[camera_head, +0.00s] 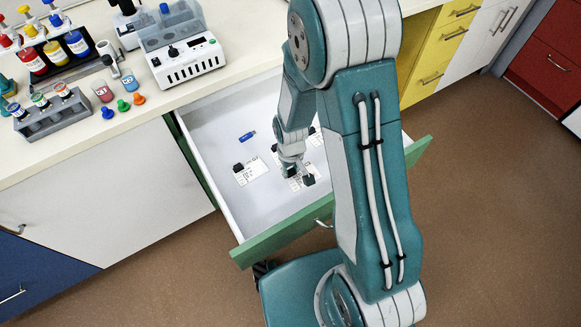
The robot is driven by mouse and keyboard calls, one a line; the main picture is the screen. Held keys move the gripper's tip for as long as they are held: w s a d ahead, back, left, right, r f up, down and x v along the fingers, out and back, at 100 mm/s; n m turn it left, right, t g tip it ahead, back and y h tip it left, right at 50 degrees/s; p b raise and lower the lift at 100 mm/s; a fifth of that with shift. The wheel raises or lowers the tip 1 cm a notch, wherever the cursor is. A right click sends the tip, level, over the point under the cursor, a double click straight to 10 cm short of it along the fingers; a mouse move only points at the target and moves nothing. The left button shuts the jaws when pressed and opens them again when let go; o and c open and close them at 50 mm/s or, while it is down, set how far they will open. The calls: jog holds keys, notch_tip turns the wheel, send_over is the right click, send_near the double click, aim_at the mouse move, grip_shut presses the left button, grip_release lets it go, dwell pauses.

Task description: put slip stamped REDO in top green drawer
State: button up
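The green-fronted drawer (330,209) is pulled out below the bench, and its white inside shows. Several pale printed slips lie in it: one slip (254,171) at left with a black piece at its corner, one slip (295,184) under my gripper, and another slip (317,140) partly hidden behind my arm. The print is too small to read, so I cannot tell which is stamped REDO. My gripper (291,168) points down into the drawer, over the middle slip. Its fingers are small and dark here, and I cannot tell whether they hold it.
A small blue object (247,136) lies in the drawer. The bench above holds a white device (187,62), a tube rack (52,116) and loose coloured stoppers. Yellow drawers (440,45) stand at right. My arm hides the drawer's right part.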

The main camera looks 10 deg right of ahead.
jog(key=o, duration=0.4)
notch_tip(320, 180, up, 12)
notch_tip(320, 180, up, 13)
jog(key=m+t, duration=0.2)
jog(key=t, duration=0.1)
send_over(291, 170)
jog(key=s+d, duration=0.2)
jog(key=s, duration=0.3)
jog(key=s+r+t, duration=0.1)
jog(key=s+r, duration=0.1)
jog(key=s, duration=0.1)
jog(key=s+d+r+m, duration=0.1)
jog(key=s+r, duration=0.2)
jog(key=s+d+r+t, duration=0.1)
jog(key=s+r, duration=0.2)
jog(key=shift+s+d+r+m+t, duration=0.1)
jog(key=shift+s+d+m+t, duration=0.1)
jog(key=shift+m+t, duration=0.1)
jog(key=shift+w, duration=0.1)
